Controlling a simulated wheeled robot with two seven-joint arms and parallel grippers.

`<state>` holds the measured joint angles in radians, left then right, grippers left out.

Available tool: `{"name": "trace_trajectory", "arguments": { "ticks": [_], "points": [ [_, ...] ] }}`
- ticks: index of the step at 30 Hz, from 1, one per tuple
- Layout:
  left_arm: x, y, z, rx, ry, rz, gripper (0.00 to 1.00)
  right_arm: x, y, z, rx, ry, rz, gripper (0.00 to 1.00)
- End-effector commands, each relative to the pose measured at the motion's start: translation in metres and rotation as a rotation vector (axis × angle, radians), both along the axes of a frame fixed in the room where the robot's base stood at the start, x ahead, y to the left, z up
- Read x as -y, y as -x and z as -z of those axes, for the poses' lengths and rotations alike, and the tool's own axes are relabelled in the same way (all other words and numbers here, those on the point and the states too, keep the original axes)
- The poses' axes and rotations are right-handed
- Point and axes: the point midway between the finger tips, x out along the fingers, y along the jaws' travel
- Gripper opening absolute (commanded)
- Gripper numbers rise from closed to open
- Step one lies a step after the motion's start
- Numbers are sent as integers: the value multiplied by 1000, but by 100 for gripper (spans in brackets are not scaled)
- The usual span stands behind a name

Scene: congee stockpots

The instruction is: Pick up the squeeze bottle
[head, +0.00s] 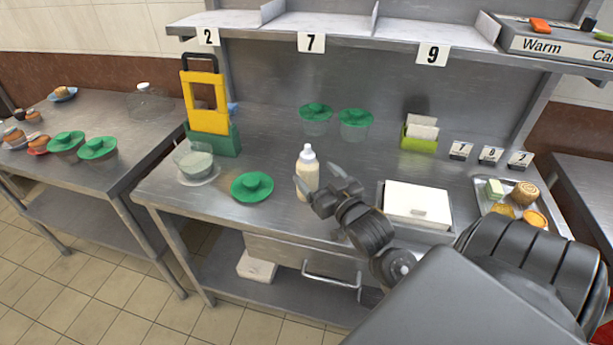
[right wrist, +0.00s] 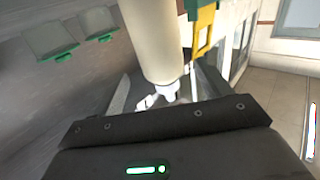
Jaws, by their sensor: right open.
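The squeeze bottle (head: 307,174), cream-coloured with a white nozzle, stands upright on the steel counter. In the right wrist view the bottle (right wrist: 153,42) appears upside down, its white nozzle low in the picture. My right gripper (head: 322,184) is open, with its fingers pointing at the bottle. In the right wrist view the bottle lies in line with the gap between my fingers (right wrist: 163,98). I cannot tell whether either finger touches it. My left gripper is not in view.
A green lid (head: 252,186) lies left of the bottle, beside a clear bowl (head: 194,160). A yellow and green stand (head: 207,105) is behind them. A white-lidded container (head: 416,203) is to the right, then a food tray (head: 535,223). Green-lidded tubs (head: 316,122) stand behind.

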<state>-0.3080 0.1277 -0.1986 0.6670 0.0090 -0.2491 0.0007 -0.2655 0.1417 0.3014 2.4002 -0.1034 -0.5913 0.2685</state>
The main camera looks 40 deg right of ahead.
Motion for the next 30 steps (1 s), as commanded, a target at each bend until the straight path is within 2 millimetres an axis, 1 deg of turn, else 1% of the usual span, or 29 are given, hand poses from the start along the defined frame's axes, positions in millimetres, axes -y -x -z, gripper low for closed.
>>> {"name": "trace_trajectory", "arguments": {
  "ticks": [1, 3, 7, 10, 15, 19, 22, 28, 29, 30],
  "points": [
    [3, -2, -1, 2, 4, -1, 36, 1, -6, -1, 0, 0, -1, 77],
    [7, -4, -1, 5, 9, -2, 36, 1, -11, -1, 0, 0, -2, 77],
    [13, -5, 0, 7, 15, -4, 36, 1, -14, 0, -2, 0, -3, 77],
    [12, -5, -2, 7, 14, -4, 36, 1, -19, -1, 0, -1, -3, 77],
    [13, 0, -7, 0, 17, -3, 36, 3, -45, -1, 1, -1, -4, 77],
    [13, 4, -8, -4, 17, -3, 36, 6, -60, 0, 0, 0, -4, 77],
    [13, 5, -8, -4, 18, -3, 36, 6, -65, 0, 0, 0, -4, 77],
    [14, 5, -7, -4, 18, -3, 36, 6, -65, 1, -1, 1, -4, 77],
    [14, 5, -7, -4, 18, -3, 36, 6, -65, 1, -1, 1, -4, 74],
    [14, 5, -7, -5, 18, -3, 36, 6, -65, 1, -1, 1, -4, 69]
  ]
}}
